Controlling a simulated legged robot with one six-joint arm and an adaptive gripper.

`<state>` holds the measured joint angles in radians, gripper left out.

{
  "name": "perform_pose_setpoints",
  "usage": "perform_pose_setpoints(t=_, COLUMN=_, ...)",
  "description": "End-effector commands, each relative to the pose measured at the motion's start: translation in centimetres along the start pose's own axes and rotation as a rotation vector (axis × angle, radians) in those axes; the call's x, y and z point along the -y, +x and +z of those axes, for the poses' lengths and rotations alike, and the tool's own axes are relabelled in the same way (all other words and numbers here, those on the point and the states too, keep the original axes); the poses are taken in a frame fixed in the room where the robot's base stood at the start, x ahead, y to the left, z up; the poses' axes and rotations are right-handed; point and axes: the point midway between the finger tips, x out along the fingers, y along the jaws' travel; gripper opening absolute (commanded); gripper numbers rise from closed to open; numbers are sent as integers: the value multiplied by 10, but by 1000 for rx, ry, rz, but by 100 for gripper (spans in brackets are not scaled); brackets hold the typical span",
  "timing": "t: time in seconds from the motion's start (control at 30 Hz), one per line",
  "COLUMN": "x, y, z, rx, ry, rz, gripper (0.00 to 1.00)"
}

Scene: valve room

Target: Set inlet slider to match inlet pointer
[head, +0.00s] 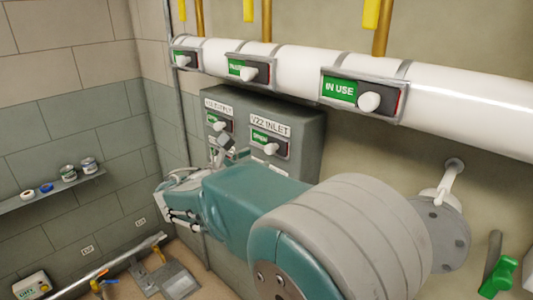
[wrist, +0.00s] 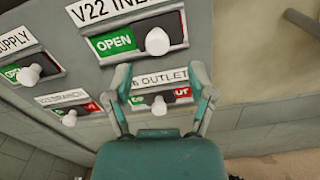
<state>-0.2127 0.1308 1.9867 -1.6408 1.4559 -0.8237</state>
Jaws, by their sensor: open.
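The inlet slider, under a "V22 INLET" label, is on the grey box (head: 312,135). Its white knob (wrist: 157,41) stands right of a green "OPEN" field (wrist: 114,42). The inlet slider also shows in the head view (head: 265,141). My gripper (wrist: 161,74) is open and empty. Its two fingers point up at the panel, and in the wrist view the inlet knob appears just above and between the fingertips, apart from them. In the head view my gripper (head: 228,150) is partly hidden behind my arm. I cannot make out an inlet pointer in either view.
An outlet slider (wrist: 160,100) shows between my fingers, with a supply slider (wrist: 28,74) and another slider (wrist: 71,117) to the left. A white pipe (head: 465,95) with "IN USE" sliders runs above. A shelf (head: 55,190) with small cans is at left.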

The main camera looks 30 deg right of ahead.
Motion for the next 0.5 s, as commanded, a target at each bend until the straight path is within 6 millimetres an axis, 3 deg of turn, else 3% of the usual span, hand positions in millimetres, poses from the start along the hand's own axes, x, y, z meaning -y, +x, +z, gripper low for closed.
perform_pose_setpoints(t=0.1, x=-1, y=-27, z=-1, rx=-1, ry=-1, rz=5, gripper=71)
perform_pose_setpoints(t=0.23, x=0, y=-48, z=-1, rx=-1, ry=-1, rz=2, gripper=71)
perform_pose_setpoints(t=0.5, x=1, y=-64, z=-1, rx=0, ry=-1, rz=-2, gripper=71)
